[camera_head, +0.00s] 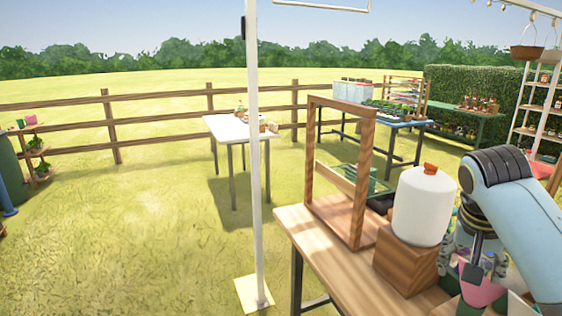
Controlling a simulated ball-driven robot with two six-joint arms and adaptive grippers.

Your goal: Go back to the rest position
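My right arm reaches in from the right edge, over the near wooden table (345,270). Its dark wrist points down to my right gripper (474,262), which is small and partly lost against the items behind it. A pink item (483,291) shows right below the gripper. I cannot tell whether the two touch, or whether the fingers are open or shut. My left gripper is not in view.
A white jug (423,207) with an orange cap stands on a wooden block (405,265), close to my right arm. A wooden frame (312,165) stands beside it. A white post (254,150) rises from the grass. Open grass lies left.

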